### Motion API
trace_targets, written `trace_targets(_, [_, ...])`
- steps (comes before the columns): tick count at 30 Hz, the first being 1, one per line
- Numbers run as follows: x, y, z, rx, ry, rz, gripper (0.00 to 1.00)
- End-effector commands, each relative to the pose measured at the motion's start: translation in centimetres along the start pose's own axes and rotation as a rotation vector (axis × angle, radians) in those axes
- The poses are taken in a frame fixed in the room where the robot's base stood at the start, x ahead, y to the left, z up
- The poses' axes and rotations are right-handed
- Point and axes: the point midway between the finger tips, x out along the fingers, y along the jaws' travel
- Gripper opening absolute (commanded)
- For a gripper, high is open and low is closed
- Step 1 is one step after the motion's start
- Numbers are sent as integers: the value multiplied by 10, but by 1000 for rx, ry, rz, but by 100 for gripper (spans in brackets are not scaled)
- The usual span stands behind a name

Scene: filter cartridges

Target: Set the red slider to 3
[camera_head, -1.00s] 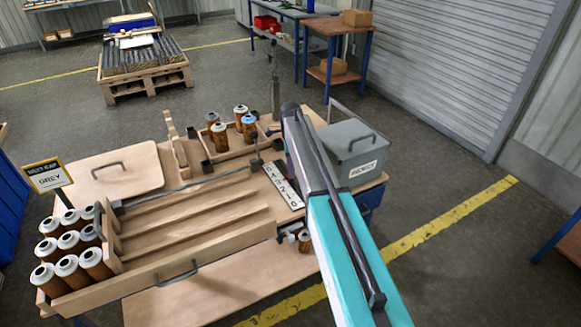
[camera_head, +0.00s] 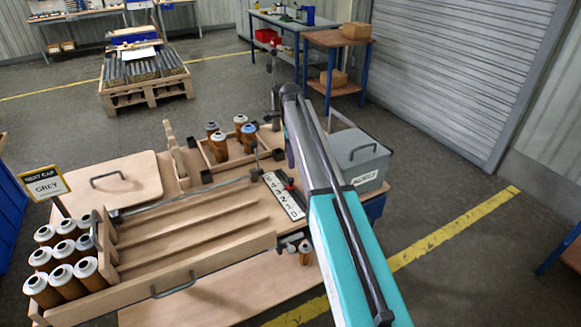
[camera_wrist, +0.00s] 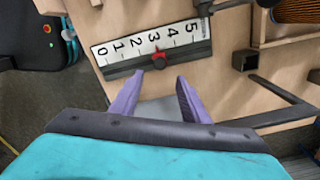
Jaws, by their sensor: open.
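The number scale (camera_wrist: 112,58) is a white plate marked 0 to 5; it also shows in the head view (camera_head: 297,208). The red slider (camera_wrist: 157,54) has its red pointer in line with the 3, with a dark knob (camera_wrist: 159,63) below it. In the head view the red slider (camera_head: 289,186) shows small beside my arm. My gripper (camera_wrist: 160,79) is open and empty. Its two purple fingers point toward the knob from just short of it, one to each side, apart from it.
A grey lidded box (camera_head: 360,155) stands right of the scale. A wooden tray with several cartridges (camera_head: 246,138) is behind it. A ramp with lanes (camera_head: 190,222) lies left, with several white-capped cartridges (camera_head: 62,285) at its end. A sign (camera_head: 45,184) reads "NEXT CAP GREY".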

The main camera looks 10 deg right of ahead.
Motion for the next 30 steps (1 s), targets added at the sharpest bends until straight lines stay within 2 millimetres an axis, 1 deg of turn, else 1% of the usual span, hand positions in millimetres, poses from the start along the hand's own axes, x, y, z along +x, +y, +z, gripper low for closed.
trace_targets(3, [-16, -1, 0, 0, 0, -2, 42])
trace_targets(6, [-27, -1, 0, 0, 0, -1, 42])
trace_targets(12, [-40, 0, 0, 0, 0, -1, 42])
trace_targets(30, [-42, 0, 1, -2, 0, 0, 42])
